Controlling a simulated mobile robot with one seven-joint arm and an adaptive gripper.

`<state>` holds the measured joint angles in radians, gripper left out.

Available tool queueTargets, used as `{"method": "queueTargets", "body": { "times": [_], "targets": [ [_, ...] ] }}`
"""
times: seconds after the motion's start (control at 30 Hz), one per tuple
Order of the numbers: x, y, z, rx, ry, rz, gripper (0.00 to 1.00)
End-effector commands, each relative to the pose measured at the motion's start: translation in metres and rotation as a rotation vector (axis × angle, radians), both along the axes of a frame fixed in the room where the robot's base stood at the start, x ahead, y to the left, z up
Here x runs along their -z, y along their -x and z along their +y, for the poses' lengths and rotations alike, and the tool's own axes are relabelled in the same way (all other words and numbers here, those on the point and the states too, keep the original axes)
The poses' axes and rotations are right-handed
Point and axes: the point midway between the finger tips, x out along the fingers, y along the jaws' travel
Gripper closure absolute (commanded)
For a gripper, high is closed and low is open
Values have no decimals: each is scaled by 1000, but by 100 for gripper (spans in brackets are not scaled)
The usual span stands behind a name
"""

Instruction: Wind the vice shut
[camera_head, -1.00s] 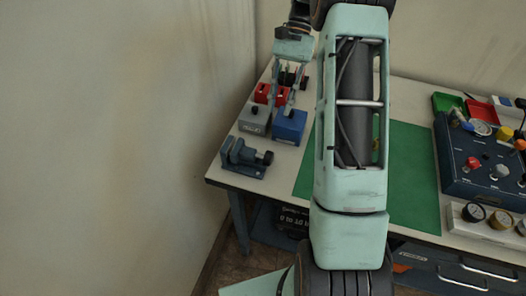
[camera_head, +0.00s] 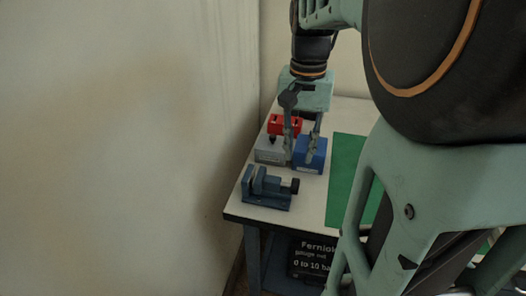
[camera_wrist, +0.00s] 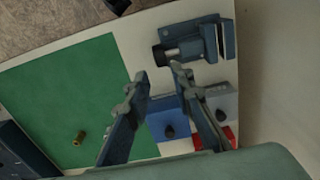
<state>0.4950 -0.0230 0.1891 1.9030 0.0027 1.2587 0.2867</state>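The blue-grey vice (camera_head: 268,195) sits at the front left corner of the bench. A dark round knob (camera_head: 295,186) is at the right end of its screw. In the wrist view the vice (camera_wrist: 198,46) lies at the top, with its dark knob (camera_wrist: 159,55) pointing left. A gap shows between its jaws, its width hard to judge. My gripper (camera_head: 298,160) points down above the bench, behind the vice. It is open and empty. In the wrist view its fingertips (camera_wrist: 159,76) stand either side of and just below the knob in the picture, not visibly touching it.
A grey box (camera_head: 270,151) and a blue box (camera_head: 312,156) stand behind the vice, close to my fingers, with red blocks (camera_head: 284,125) behind. The wall is close on the left.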

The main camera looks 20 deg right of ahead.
Motion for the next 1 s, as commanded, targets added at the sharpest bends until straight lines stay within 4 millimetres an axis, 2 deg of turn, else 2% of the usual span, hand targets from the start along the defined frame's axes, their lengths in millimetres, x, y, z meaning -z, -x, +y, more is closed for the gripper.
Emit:
{"method": "queueTargets", "body": {
  "times": [0.3, 0.5, 0.7, 0.97, 1.0],
  "targets": [
    [58, 1, 0, 0, -4, 6, 78],
    [89, 0, 0, 1, -4, 4, 78],
    [101, 0, 0, 1, -3, 3, 78],
    [102, 0, 0, 1, -3, 2, 78],
    [102, 0, 0, 1, -3, 2, 82]
  ]
}}
